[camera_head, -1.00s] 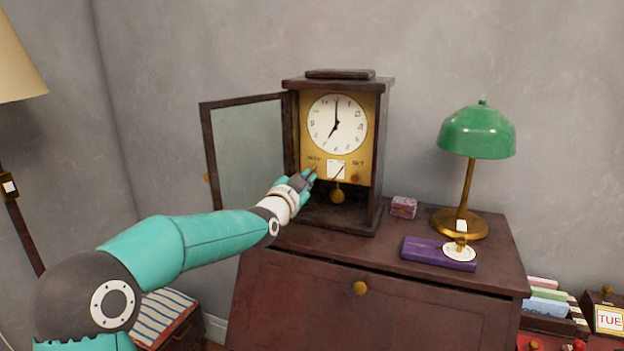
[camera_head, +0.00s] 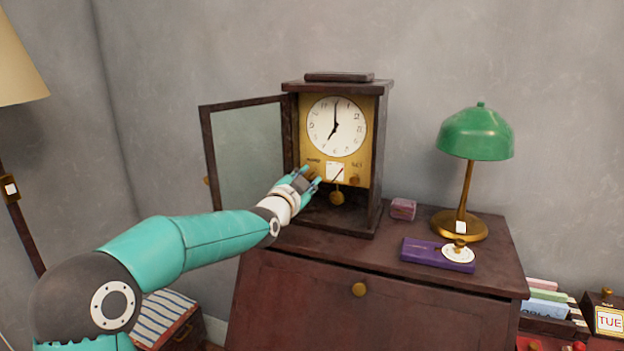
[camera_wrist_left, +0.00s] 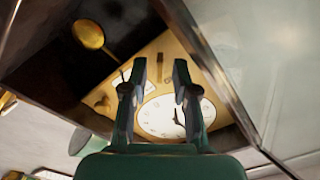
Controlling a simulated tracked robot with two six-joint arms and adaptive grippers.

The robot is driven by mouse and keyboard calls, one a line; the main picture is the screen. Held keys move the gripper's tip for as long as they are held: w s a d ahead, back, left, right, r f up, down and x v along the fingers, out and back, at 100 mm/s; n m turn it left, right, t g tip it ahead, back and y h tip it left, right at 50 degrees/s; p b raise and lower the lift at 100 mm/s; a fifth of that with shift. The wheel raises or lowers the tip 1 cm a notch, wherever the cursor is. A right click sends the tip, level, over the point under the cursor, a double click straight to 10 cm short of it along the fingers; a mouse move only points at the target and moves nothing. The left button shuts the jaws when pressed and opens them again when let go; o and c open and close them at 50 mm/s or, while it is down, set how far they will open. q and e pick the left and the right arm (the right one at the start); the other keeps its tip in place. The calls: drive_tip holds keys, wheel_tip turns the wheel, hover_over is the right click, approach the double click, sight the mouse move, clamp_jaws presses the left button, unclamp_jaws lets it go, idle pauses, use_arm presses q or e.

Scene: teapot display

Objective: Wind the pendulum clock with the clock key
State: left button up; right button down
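The pendulum clock (camera_head: 381,130) stands on the desk with its glass door (camera_head: 247,150) swung open to the left. Its white dial (camera_head: 336,126) reads about seven, and its brass pendulum bob (camera_head: 337,198) hangs below. My left gripper (camera_head: 311,177) is at the lower left of the gold face, fingers apart. In the left wrist view the gripper (camera_wrist_left: 160,78) is also open, the dial behind its fingers. A small brass piece (camera_wrist_left: 160,66), perhaps the clock key at the winding hole, shows between the fingertips, apparently not gripped. My right gripper is out of view.
A green lamp (camera_head: 477,135), a purple case (camera_head: 437,255) with a round white tag and a small pink box (camera_head: 403,209) stand right of the clock on the desk (camera_head: 440,275). The open door is close to my left arm.

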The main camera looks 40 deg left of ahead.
use_arm(q)
drive_tip(key=shift+a+f, duration=0.15)
drive_tip(key=shift+f, duration=0.05)
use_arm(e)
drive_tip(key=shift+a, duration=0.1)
use_arm(q)
drive_tip(key=shift+s, duration=0.35)
drive_tip(key=v, duration=1.1)
drive_tip(key=shift+d+r, duration=0.2)
drive_tip(key=shift+d, duration=0.25)
